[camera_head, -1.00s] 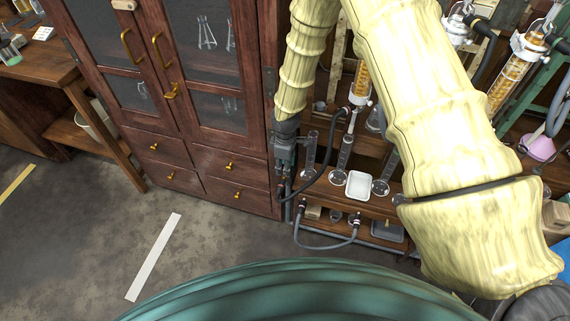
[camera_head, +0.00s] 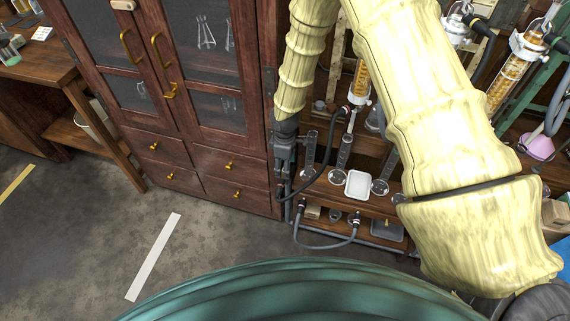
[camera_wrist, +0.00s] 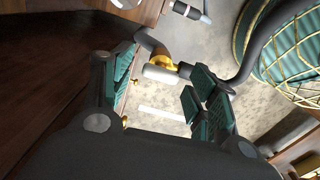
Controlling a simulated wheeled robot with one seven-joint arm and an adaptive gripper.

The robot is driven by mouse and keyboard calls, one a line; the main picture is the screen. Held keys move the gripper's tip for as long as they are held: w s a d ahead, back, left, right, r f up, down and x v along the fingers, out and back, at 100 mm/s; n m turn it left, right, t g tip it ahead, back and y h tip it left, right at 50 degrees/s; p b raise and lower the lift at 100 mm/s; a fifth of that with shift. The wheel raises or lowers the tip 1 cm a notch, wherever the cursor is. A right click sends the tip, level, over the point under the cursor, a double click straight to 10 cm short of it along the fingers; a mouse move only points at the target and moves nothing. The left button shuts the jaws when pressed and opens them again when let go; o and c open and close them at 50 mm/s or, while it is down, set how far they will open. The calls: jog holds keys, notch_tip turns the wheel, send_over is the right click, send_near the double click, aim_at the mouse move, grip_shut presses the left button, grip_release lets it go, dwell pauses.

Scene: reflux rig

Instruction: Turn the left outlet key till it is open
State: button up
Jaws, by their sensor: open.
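The outlet key shows in the wrist view as a pale, rounded lever (camera_wrist: 160,74) on a brass valve body (camera_wrist: 160,57) with a dark hose attached. My gripper (camera_wrist: 164,78) is open, with one teal-padded finger to the left of the key and one to the right. The key lies across the gap near the fingertips; I cannot tell whether either pad touches it. In the head view my gripper (camera_head: 285,180) points down beside the cabinet's right edge. The key is not distinguishable there, and its turned position is unclear.
A wooden cabinet (camera_head: 175,120) stands close on the left. A rack shelf on the right holds glass cylinders (camera_head: 341,160) and a white tray (camera_head: 358,184). Dark hoses (camera_head: 330,245) loop close to my gripper. Open floor lies in front.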

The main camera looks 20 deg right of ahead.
notch_tip(320, 180, up, 12)
dwell(0.6)
dwell(0.5)
jog(key=s+a+f+m+y, duration=0.1)
jog(key=s+f+m, duration=0.2)
jog(key=s+f, duration=0.6)
jog(key=s+a+f+m+y, duration=0.1)
jog(key=s+f+m, duration=0.4)
jog(key=s, duration=0.6)
jog(key=s+d+f+m+h, duration=0.1)
jog(key=s+d+f+m, duration=0.1)
jog(key=s, duration=0.6)
jog(key=s+d+f+m+h, duration=0.1)
jog(key=s+d+f+m, duration=0.1)
jog(key=s, duration=0.6)
jog(key=shift+s+d+f, duration=0.3)
jog(key=shift+d, duration=0.35)
